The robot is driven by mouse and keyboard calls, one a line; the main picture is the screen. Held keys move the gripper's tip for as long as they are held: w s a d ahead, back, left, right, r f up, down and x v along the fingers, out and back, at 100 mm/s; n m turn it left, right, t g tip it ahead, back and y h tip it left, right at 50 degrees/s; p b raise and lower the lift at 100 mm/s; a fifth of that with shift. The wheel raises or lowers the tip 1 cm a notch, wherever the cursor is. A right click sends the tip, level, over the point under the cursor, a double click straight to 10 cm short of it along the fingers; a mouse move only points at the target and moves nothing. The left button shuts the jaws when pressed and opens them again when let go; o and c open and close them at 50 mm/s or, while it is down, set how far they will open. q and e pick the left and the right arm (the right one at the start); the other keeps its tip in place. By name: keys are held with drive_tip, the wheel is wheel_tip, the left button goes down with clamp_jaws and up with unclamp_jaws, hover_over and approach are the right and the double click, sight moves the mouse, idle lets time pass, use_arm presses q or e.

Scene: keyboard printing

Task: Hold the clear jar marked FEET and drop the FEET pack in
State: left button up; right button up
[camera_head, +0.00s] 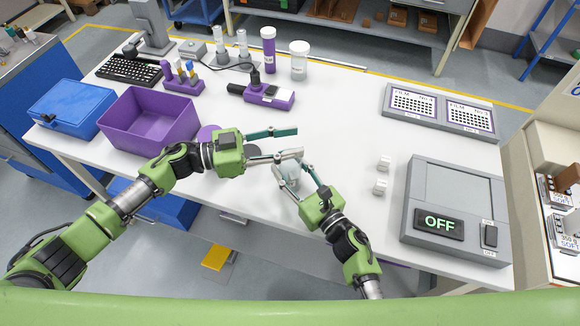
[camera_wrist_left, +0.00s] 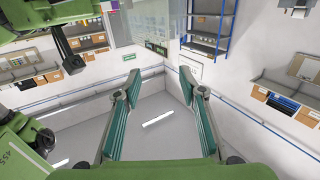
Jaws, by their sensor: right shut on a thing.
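A small clear jar (camera_head: 291,175) stands near the table's front edge, below the left gripper in the head view. My right gripper (camera_head: 289,167) is shut on it, with one finger on each side. A FEET mark on it is too small to read. My left gripper (camera_head: 299,142) is above and behind the jar, fingers spread and pointing right. The left wrist view shows the same open fingers (camera_wrist_left: 160,77) with nothing between them. I cannot make out a FEET pack. Two small white items (camera_head: 383,163) (camera_head: 380,187) lie right of the jar, their marks unreadable.
A purple bin (camera_head: 150,117) and blue case (camera_head: 70,104) stand left. The machine reading OFF (camera_head: 438,222) and printed grey trays (camera_head: 438,107) are right. The table's middle is clear.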

use_arm(q)
drive_tip(key=v, duration=1.1)
drive_tip(key=shift+a, duration=0.2)
use_arm(e)
drive_tip(key=o, duration=1.2)
drive_tip(key=v, duration=1.2)
drive_tip(key=shift+s+f, duration=0.1)
